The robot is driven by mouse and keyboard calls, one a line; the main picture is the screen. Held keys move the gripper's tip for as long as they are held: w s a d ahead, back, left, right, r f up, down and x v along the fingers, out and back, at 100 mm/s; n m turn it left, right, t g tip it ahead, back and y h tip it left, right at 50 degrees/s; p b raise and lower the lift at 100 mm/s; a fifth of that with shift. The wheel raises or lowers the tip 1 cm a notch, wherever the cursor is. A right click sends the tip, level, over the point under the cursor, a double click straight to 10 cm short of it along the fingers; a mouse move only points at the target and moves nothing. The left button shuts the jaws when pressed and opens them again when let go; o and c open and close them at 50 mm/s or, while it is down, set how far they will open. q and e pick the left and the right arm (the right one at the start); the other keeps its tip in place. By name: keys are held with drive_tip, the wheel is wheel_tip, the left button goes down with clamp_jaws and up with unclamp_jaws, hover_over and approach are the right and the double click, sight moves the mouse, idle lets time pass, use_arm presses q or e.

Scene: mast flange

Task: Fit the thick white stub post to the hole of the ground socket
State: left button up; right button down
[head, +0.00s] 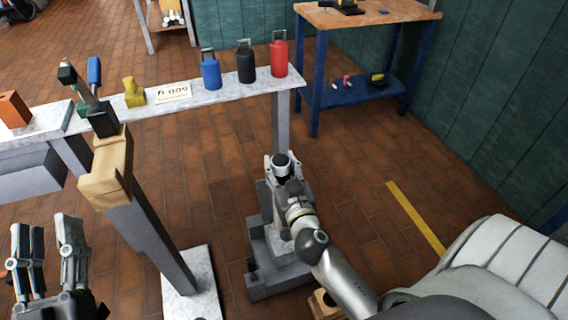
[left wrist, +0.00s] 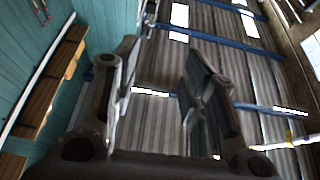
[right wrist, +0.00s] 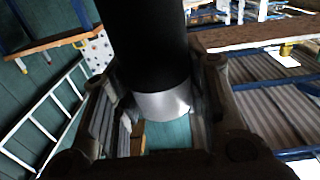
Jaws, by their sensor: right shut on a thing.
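My right gripper (head: 285,178) is shut on a cylinder that I take for the stub post (head: 281,159). In the head view its top shows a pale ring and a dark centre. In the right wrist view the post (right wrist: 163,104) is mostly black with a pale band between the fingers. A grey stepped block on the floor, probably the ground socket (head: 262,275), lies below the gripper. Its hole is hidden by my arm and gripper, so I cannot tell whether post and socket touch. My left gripper (head: 52,232) is open and empty, lower left.
A leaning grey post with a wooden block (head: 106,172) and pale base plate (head: 196,295) stands to the left. Behind is a pale bench (head: 215,97) with blue, black and red canisters. A blue-legged table (head: 365,17) stands at the back.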

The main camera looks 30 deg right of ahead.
drive_tip(key=d+f, duration=0.1)
drive_tip(key=w+d+f, duration=0.1)
drive_tip(key=f, duration=0.1)
drive_tip(key=shift+d+m+h+p, duration=0.25)
drive_tip(key=shift+m+h+p, duration=0.05)
drive_tip(key=shift+h+p, duration=0.1)
use_arm(q)
wheel_tip(320, 180, down, 6)
drive_tip(key=w+g+y, duration=0.1)
drive_tip(key=g, duration=0.3)
drive_tip(key=shift+w+a+f, duration=0.2)
drive_tip(key=shift+w+f, duration=0.05)
use_arm(e)
drive_tip(key=shift+d+f, duration=0.15)
drive_tip(key=shift+f, duration=0.1)
use_arm(q)
drive_tip(key=shift+r, duration=0.1)
